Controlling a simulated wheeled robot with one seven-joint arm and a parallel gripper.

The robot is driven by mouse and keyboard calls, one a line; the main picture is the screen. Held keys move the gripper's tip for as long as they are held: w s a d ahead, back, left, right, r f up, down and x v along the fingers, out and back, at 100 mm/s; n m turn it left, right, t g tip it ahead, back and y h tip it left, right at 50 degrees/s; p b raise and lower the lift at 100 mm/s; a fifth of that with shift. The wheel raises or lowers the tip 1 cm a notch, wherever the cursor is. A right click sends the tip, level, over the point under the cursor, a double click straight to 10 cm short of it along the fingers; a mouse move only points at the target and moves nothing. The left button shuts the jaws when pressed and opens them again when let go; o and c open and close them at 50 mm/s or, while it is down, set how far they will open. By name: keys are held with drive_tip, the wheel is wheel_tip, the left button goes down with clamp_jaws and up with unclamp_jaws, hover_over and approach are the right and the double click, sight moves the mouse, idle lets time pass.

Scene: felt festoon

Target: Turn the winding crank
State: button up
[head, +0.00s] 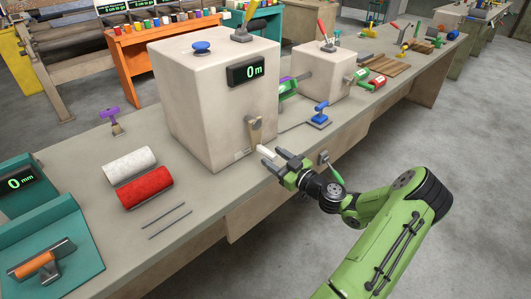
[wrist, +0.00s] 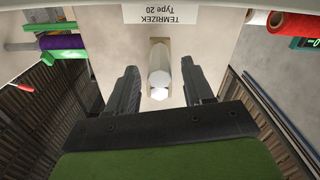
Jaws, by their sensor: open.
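The winding crank (head: 255,130) is a tan arm on the front face of the large beige box (head: 195,110). A pale handle (head: 266,153) sticks out from its lower end toward my gripper. My gripper (head: 273,161) is open in front of the box, with its fingertips close to the handle. In the wrist view, the handle (wrist: 159,79) lies between the two dark fingers of my gripper (wrist: 159,67), with a gap on each side. A display (head: 246,71) on the box reads 0 m.
A smaller beige box (head: 322,72) and a blue-handled tool (head: 320,115) stand to the right on the workbench. White (head: 129,165) and red (head: 145,187) rolls and two thin rods lie to the left. Open floor lies before the bench.

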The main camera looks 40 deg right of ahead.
sight(258, 146)
drive_tip(key=w, duration=0.4)
drive_tip(key=shift+w, duration=0.25)
clamp_jaws()
